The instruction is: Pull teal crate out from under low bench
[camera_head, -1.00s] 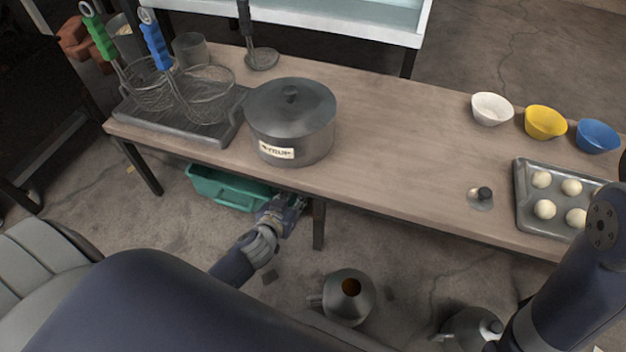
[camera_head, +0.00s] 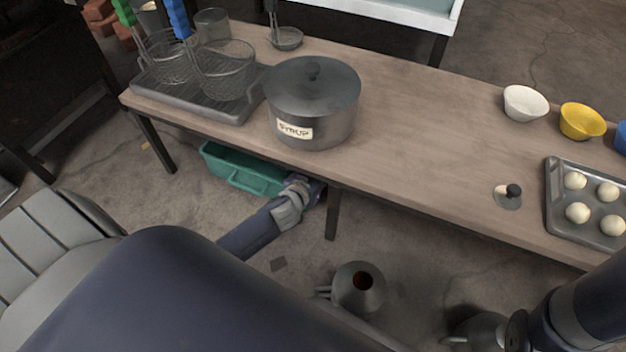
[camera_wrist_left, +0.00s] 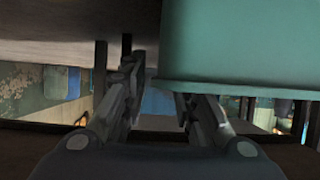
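The teal crate (camera_head: 240,178) sits on the floor under the low bench (camera_head: 420,140), its front wall and part of its open top showing. The bench top hides its far part. My left gripper (camera_head: 314,190) is low at the crate's right end, beside a bench leg, its fingertips mostly hidden by the bench edge. In the left wrist view, the two fingers of the left gripper (camera_wrist_left: 158,88) are apart. The crate's teal wall and lip (camera_wrist_left: 235,45) fill the upper right, close to the right fingertip; I cannot tell if they touch. My right gripper is out of view.
On the bench stand a syrup pot (camera_head: 312,100), a rack with wire baskets (camera_head: 195,100), bowls (camera_head: 525,103) and a dough tray (camera_head: 553,205). A bench leg (camera_head: 332,212) is just right of my left gripper. A metal jug (camera_head: 358,288) stands on the floor.

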